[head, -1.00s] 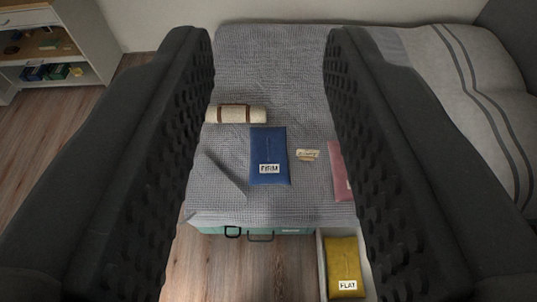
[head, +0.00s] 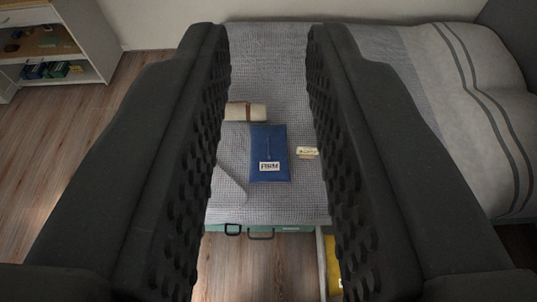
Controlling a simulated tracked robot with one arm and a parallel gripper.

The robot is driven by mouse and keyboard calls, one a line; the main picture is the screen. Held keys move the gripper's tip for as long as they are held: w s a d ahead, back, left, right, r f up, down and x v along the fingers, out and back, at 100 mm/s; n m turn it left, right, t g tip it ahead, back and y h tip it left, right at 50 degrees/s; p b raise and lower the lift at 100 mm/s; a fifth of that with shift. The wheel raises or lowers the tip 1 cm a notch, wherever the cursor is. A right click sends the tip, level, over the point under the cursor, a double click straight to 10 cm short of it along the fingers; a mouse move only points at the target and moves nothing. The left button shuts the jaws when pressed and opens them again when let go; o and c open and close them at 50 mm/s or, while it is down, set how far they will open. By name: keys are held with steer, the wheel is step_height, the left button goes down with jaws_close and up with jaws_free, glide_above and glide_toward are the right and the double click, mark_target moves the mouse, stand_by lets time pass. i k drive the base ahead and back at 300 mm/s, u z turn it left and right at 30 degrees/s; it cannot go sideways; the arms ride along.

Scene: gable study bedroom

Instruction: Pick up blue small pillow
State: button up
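The blue small pillow (head: 270,150) lies flat on the grey bed blanket, with a white label that seems to read "FIRM". It shows between the two fingers of my gripper (head: 268,45). The dark, studded fingers stand apart with nothing between them. The pillow is beyond and below them, and they do not appear to touch it.
A rolled cream towel (head: 245,112) lies left of the pillow, partly behind the left finger. A small tan tag (head: 307,152) lies to its right. A yellow pillow (head: 333,268) sits low right in an open drawer, mostly hidden. A shelf unit (head: 60,45) stands far left.

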mark_target(270, 159)
steer(key=u, duration=0.4)
steer(key=k, duration=0.9)
steer(key=u, duration=3.6)
steer(key=i, duration=0.1)
steer(key=z, duration=2.5)
steer(key=i, duration=1.75)
steer(key=z, duration=0.95)
steer(key=i, duration=1)
steer(key=z, duration=0.75)
steer(key=k, duration=0.75)
steer(key=z, duration=0.15)
steer(key=i, duration=0.55)
